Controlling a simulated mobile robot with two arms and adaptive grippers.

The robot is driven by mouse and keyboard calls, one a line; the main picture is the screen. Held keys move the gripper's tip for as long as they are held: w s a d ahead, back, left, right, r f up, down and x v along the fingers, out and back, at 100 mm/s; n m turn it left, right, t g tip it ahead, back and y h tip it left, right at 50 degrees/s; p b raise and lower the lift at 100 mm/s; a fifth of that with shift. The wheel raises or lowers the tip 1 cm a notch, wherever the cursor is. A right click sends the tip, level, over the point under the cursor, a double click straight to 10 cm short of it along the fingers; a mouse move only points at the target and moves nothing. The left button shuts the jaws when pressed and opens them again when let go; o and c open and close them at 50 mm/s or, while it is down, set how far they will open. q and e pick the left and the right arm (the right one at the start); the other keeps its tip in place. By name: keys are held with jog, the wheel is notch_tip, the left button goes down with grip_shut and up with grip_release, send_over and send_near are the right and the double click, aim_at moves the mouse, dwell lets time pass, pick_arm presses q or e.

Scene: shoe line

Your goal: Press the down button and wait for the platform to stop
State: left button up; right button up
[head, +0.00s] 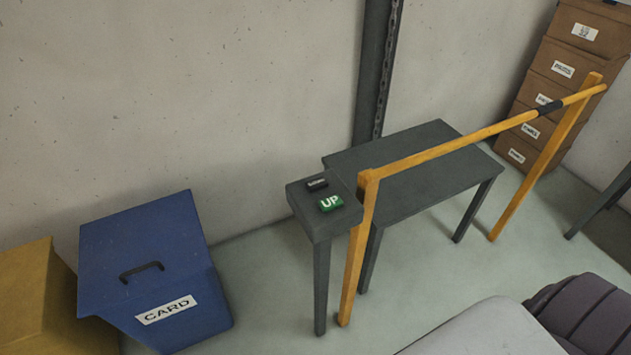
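A small dark button (317,183) with a pale label too small to read sits on a dark grey control stand (320,228). A green button (331,203) marked UP sits just in front of it. A dark grey flat platform (430,160) on legs stands right behind the stand, beside a vertical post with a chain (383,80). The platform top is empty. Neither of my grippers is in view, and nothing touches the buttons.
A yellow rail (455,143) on two posts runs in front of the platform. A blue lidded bin (150,250) labelled CARD and a tan box (40,300) stand at left. Stacked brown bins (560,85) stand at back right. Bare floor lies between.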

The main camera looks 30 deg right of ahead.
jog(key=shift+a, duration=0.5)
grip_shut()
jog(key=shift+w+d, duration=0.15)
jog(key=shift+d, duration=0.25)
